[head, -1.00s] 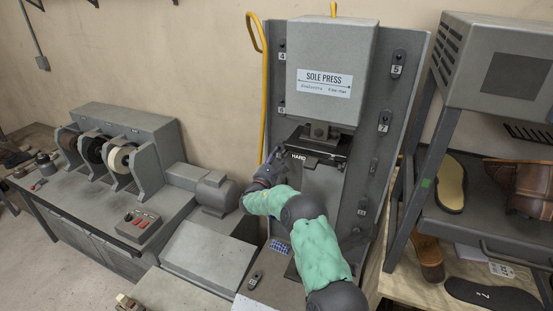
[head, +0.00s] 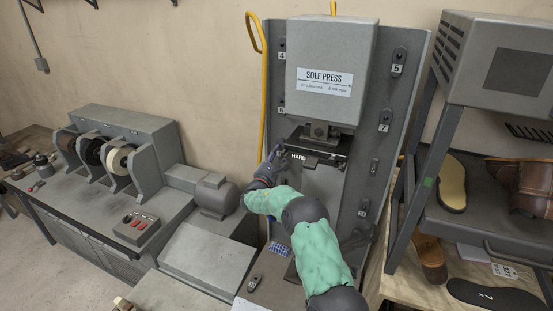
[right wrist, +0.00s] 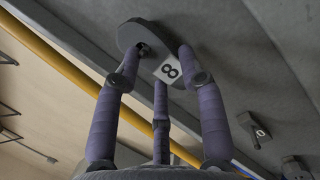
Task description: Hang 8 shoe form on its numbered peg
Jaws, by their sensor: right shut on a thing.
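The 8 shoe form (right wrist: 160,50) is a flat grey rounded piece with a hole and a white label reading 8. My right gripper (right wrist: 160,60) is shut on it in the right wrist view, with fingers on both sides of it. In the head view my right gripper (head: 272,163) is at the left edge of the sole press, beside the press pad. The form cannot be made out there. Small pegs with number plates are on the press back panel (head: 400,75), marked 4 (head: 282,50) and 6 (head: 281,103) on the left. My left gripper is not in view.
Dark forms labelled 5 (head: 398,60) and 7 (head: 384,120) are at the panel's right side. The sole press head (head: 330,65) and a yellow pipe (head: 257,45) are close to my right arm. A small dark piece (head: 254,283) lies on the bench. A rack stands at right.

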